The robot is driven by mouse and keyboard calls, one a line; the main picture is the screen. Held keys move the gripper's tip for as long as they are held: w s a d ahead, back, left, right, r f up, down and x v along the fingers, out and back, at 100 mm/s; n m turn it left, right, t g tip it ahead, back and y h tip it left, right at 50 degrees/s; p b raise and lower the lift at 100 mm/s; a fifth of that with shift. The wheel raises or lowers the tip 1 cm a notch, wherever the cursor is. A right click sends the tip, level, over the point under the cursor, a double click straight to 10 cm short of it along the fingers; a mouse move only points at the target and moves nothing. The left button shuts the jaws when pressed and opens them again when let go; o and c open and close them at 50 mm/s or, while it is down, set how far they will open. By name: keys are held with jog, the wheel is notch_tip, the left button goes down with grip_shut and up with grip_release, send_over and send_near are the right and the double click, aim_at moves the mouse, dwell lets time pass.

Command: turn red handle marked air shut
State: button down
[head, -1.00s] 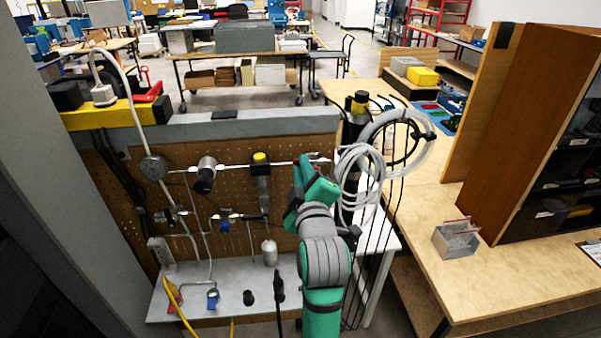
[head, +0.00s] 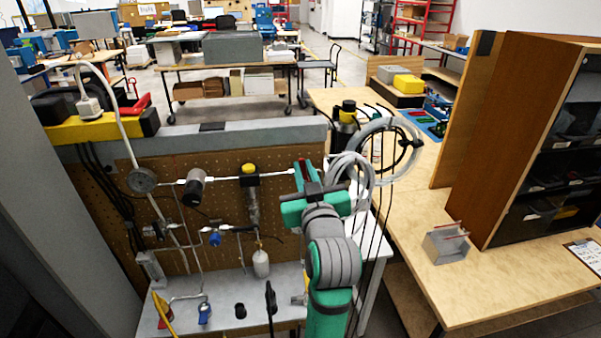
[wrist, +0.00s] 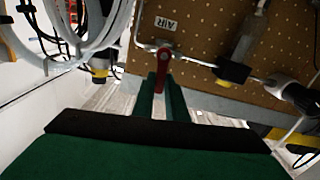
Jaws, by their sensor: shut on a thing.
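The red handle (wrist: 163,66) sits on a thin metal pipe, beside the label marked AIR (wrist: 166,23), in the wrist view. It stands roughly crosswise to the pipe. My gripper (wrist: 161,88) has its two green fingers closed around the handle's free end, and the pivot end stays visible beyond them. In the head view the red handle (head: 302,168) shows as a small strip at the right end of the pipe, by the fingers of my gripper (head: 302,186).
The pegboard (head: 215,260) carries a gauge (head: 142,180), pipes and a yellow-topped fitting (head: 250,172) left of my gripper. Coiled clear hoses (head: 350,172) and black cables hang close on the right. A metal shelf (head: 225,316) lies below. A wooden workbench (head: 465,275) stands to the right.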

jog(key=shift+d+f+m, duration=0.15)
jog(key=shift+d+m, duration=0.1)
jog(key=shift+m, duration=0.35)
jog(key=c, duration=1.8)
grip_release()
jog(key=shift+o, duration=0.2)
